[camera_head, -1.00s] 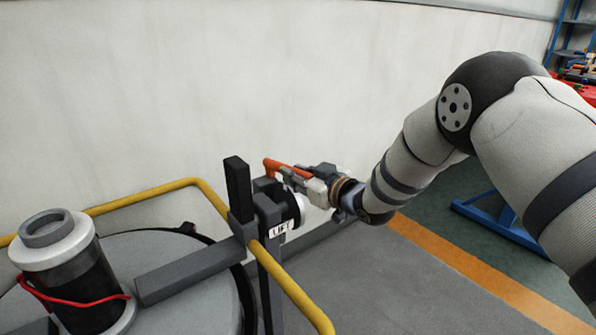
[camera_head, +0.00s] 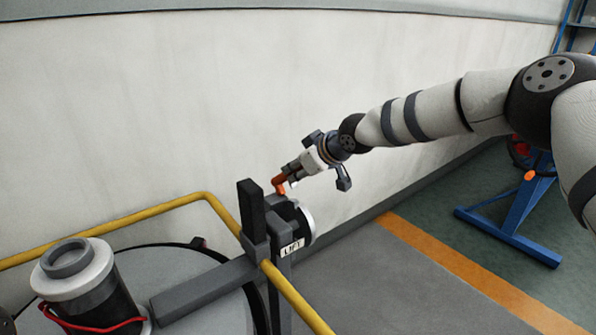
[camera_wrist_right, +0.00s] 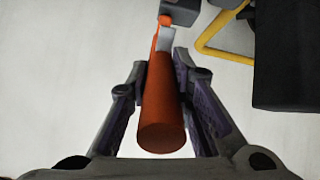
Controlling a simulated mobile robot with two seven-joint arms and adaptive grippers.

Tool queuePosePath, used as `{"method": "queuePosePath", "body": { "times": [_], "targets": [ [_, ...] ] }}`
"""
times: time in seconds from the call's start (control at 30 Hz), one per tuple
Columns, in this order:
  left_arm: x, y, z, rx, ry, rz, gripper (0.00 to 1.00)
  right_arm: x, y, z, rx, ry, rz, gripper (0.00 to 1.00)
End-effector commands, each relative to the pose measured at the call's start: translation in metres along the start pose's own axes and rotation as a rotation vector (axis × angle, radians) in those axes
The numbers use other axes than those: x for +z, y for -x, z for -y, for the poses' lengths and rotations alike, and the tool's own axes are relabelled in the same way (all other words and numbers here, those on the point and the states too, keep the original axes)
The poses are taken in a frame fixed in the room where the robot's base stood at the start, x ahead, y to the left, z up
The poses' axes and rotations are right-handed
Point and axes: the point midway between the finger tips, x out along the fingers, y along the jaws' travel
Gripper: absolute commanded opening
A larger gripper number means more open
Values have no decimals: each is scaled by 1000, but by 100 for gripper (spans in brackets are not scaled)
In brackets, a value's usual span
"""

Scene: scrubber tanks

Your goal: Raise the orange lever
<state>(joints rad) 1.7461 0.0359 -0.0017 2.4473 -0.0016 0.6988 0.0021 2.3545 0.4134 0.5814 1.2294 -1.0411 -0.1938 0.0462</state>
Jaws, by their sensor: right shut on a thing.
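The orange lever (camera_head: 280,183) sits on the dark lift unit with a "LIFT" label (camera_head: 292,248), beside the tank. It now slants up from its pivot toward my right gripper (camera_head: 292,174). In the right wrist view the lever's thick round handle (camera_wrist_right: 162,110) lies between the two fingers, which close on it from both sides. The right gripper (camera_wrist_right: 163,95) is shut on the lever. Much of the handle is hidden behind the gripper in the head view. My left gripper is not in view.
A yellow rail (camera_head: 150,212) runs around the tank top (camera_head: 200,290), passing close to the lift unit. A dark upright post (camera_head: 252,210) stands just left of the lever. A white-and-black cylinder (camera_head: 85,285) stands on the tank. A pale wall (camera_head: 200,100) is behind.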

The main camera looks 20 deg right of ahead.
Motion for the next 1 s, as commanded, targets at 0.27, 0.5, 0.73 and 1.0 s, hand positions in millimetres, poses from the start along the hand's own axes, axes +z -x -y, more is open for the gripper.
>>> {"method": "queuePosePath", "body": {
  "times": [0.27, 0.5, 0.73, 1.0],
  "targets": [
    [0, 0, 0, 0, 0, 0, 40, -2, 1, 0, -2, -3, 7, 0],
    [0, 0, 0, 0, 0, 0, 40, -3, 1, 0, -2, -3, 6, 33],
    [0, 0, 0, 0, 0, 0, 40, -2, 1, 2, -5, -1, 7, 41],
    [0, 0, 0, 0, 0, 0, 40, -3, 0, 5, -9, 0, 8, 41]
  ]
}}
